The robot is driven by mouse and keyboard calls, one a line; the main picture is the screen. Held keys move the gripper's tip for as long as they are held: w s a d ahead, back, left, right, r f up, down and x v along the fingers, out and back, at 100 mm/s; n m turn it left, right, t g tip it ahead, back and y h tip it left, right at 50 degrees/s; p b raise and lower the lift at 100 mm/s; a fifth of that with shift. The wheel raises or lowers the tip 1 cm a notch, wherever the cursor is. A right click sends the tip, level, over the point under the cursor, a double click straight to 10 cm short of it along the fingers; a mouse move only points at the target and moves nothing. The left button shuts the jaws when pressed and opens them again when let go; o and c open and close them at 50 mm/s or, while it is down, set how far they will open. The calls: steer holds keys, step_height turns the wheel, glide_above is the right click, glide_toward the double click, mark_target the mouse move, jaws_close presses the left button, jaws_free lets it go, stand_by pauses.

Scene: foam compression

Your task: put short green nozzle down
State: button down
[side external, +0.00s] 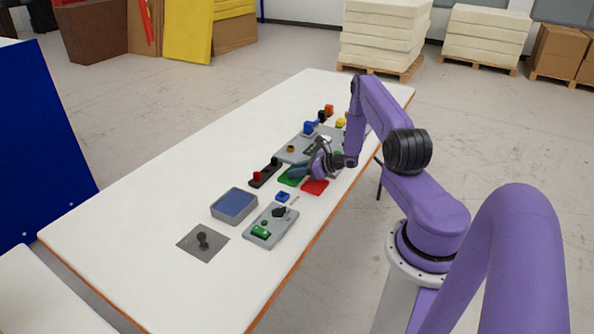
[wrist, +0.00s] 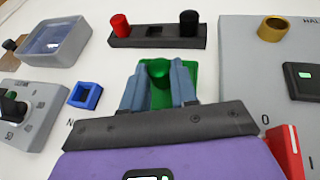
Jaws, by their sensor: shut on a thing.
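The short green nozzle (wrist: 174,74) is between the two grey-blue fingers of my gripper (wrist: 158,88) in the wrist view, which are shut on it. A green square pad (wrist: 151,70) shows behind and around it; I cannot tell whether the nozzle touches the pad. In the side view my gripper (side external: 297,171) is low over the green pad (side external: 291,180), and its fingers hide the nozzle. The black holder (wrist: 155,42) lies just beyond, with a red nozzle (wrist: 120,26) and a black nozzle (wrist: 189,24) at its ends and an empty square socket in the middle.
A red pad (side external: 315,187) lies right of the green one. A blue square ring (side external: 282,197), a grey control box (side external: 270,226), a blue-lined tray (side external: 234,205) and a plate with a black knob (side external: 203,242) are nearer. The table's left side is clear.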

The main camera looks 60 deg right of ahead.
steer(key=shift+f, duration=0.15)
steer(key=c, duration=0.9)
jaws_free()
